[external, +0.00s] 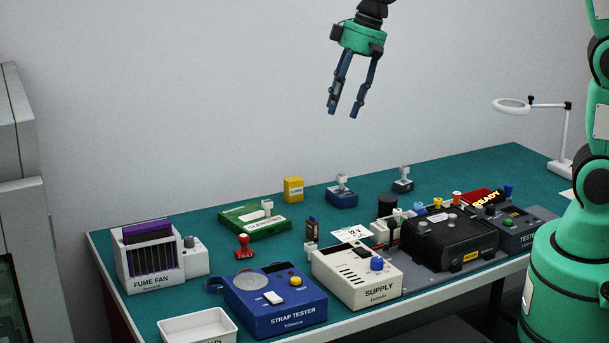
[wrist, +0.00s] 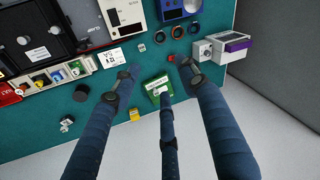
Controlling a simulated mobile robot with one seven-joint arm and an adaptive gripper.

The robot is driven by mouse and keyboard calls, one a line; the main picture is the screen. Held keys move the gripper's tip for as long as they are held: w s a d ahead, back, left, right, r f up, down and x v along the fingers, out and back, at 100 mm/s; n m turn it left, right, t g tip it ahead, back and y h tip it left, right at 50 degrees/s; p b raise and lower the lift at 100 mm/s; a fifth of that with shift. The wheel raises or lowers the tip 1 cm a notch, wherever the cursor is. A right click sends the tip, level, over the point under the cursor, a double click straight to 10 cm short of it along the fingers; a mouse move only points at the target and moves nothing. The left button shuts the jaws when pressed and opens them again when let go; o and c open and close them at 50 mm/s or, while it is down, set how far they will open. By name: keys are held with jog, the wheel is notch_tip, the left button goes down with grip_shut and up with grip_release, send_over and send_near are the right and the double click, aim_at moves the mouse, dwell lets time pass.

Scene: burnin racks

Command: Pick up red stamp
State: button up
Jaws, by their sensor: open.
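The red stamp (external: 243,246) stands upright on the green table mat, between the fume fan box and the blue strap tester in the external view. In the wrist view a small red shape that looks like it (wrist: 171,58) shows beside the tip of the right-hand finger, far below. My gripper (external: 343,113) is open and empty, high above the back of the table, well up and to the right of the stamp. Its spread fingers fill much of the wrist view (wrist: 160,76).
The green SEMITRO-like box (external: 240,224) lies behind the stamp. The fume fan (external: 150,262), strap tester (external: 272,300) and supply unit (external: 355,278) stand around it. A white tray (external: 163,330) is at the front. The air around my gripper is clear.

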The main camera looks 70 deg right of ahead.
jog(key=w+d+f+m+p, duration=0.1)
jog(key=w+d+f, duration=0.1)
jog(key=w+f, duration=0.9)
jog(key=w+d+f+m+g+y+p, duration=0.1)
jog(key=w+d+f, duration=0.1)
jog(key=w+f, duration=1)
jog(key=shift+d+f+m+g+y, duration=0.15)
jog(key=shift+f+m+g+y, duration=0.15)
jog(key=shift+f, duration=0.2)
jog(key=shift+f, duration=0.1)
send_over(244, 235)
jog(key=d, duration=0.2)
jog(key=shift+s+a+f, duration=0.1)
jog(key=shift+s+f, duration=0.05)
jog(key=shift+f, duration=1.2)
jog(key=shift+s+a+f, duration=0.1)
jog(key=shift+s+f, duration=0.05)
jog(key=shift+f, duration=1.15)
jog(key=shift+s+a+f, duration=0.1)
jog(key=shift+s+f, duration=0.05)
jog(key=shift+f, duration=1.2)
jog(key=shift+b+x, duration=0.4)
jog(key=shift+x, duration=2.25)
jog(key=shift+d, duration=0.2)
